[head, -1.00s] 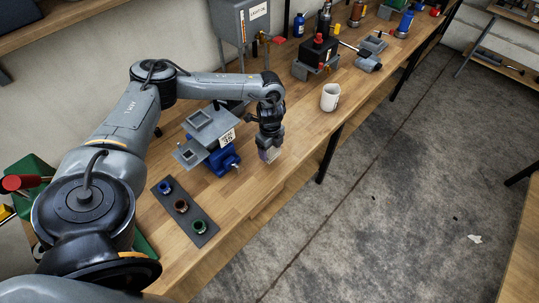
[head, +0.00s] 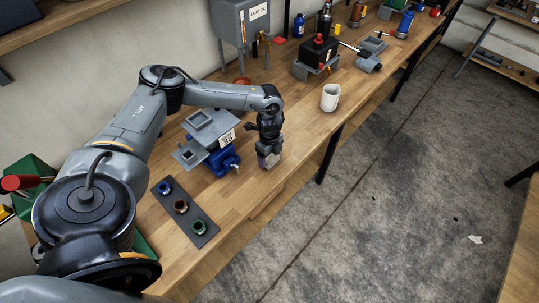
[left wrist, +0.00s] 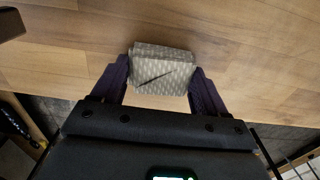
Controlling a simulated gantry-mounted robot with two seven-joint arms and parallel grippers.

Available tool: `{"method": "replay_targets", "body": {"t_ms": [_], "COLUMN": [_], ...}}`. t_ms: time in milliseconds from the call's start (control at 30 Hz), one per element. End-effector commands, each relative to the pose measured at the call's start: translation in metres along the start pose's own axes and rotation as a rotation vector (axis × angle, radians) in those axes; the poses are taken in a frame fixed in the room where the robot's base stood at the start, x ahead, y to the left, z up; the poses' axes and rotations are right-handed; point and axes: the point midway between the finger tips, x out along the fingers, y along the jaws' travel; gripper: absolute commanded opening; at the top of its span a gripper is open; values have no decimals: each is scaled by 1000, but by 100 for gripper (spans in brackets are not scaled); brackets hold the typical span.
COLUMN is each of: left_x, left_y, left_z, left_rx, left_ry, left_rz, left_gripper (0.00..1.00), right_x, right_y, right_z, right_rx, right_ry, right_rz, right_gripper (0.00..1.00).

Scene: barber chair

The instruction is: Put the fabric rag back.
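The fabric rag (left wrist: 162,70) is a folded grey patterned block with a dark diagonal mark. In the left wrist view it sits between the two fingers of my left gripper (left wrist: 163,82), which touch its sides. In the head view my left gripper (head: 268,155) points down over the front part of the workbench, with the pale rag (head: 269,161) at its fingertips, low over or on the wood; I cannot tell if it touches. My right gripper is not in view.
The wooden workbench (head: 270,190) holds a blue vise with a grey stepped holder (head: 210,125) left of the gripper and a dark strip with coloured rings (head: 183,208). A white mug (head: 330,97) stands to the right. Bare wood lies around the gripper.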

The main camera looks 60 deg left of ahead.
Motion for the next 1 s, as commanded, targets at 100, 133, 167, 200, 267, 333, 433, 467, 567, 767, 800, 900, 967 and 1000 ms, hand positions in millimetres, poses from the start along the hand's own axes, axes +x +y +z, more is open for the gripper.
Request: {"method": "replay_targets", "body": {"t_ms": [100,133,167,200,267,333,433,467,567,767,800,900,967,1000], "left_x": [0,0,0,0,0,0,-2,-3,-10,-41,-48,-67,-78,-85], "left_y": [0,0,0,0,0,0,0,0,0,-1,-1,-1,-1,-1], "left_z": [0,0,0,0,0,0,0,0,0,0,0,0,-1,-1], "left_rx": [0,0,0,0,0,0,0,0,0,0,0,0,0,0], "left_ry": [0,0,0,0,0,0,0,0,1,1,2,2,2,2], "left_rz": [0,0,0,0,0,0,0,0,0,-3,-2,-3,-3,-2], "left_gripper": [92,93,93,93,93,93,93,93,93,93,93,93,93,93], "right_x": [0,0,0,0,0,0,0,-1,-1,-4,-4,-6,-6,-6], "right_y": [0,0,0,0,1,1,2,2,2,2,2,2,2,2], "right_z": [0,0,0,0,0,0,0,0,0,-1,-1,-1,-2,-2], "right_rx": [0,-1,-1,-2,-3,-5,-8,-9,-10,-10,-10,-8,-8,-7], "right_ry": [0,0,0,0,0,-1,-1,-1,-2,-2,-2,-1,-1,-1], "right_rz": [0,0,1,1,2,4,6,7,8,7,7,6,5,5], "right_gripper": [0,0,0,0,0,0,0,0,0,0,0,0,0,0]}}
